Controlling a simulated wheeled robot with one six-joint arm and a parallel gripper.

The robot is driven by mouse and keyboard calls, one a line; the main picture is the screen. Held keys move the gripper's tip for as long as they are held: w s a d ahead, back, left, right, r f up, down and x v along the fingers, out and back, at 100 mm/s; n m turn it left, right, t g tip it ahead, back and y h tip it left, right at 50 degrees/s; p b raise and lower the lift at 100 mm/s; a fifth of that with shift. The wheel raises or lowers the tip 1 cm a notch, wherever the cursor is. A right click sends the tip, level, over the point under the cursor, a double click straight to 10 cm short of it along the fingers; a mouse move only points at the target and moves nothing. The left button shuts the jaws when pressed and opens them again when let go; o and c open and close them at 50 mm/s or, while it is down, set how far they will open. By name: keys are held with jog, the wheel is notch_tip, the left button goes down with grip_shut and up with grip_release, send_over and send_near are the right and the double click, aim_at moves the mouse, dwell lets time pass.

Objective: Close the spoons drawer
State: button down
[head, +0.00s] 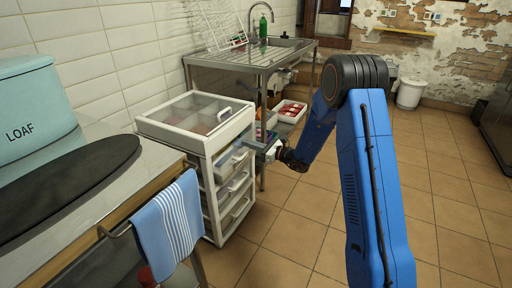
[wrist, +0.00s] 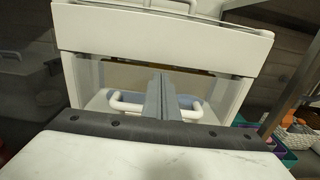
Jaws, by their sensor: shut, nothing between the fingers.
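A white drawer unit (head: 183,138) with a clear-panelled top stands left of centre in the head view. Its top drawer (head: 234,160) faces my gripper; lower drawers with white handles sit beneath it. No label or spoons are readable, so I cannot tell which drawer holds the spoons. My gripper (head: 264,148) is shut and empty, right in front of the top drawer. In the wrist view, the shut fingers (wrist: 160,96) point at a drawer's white handle (wrist: 122,105) and hide its middle. I cannot tell whether they touch it or how far that drawer is out.
A counter with a blue bread bin (head: 38,115) and a hanging striped towel (head: 170,226) is at the near left. A metal sink table (head: 258,57) stands behind the unit. A white crate (head: 291,111) with red items lies under it.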

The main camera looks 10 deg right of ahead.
jog(key=shift+w+a, duration=0.2)
jog(key=shift+a, duration=0.1)
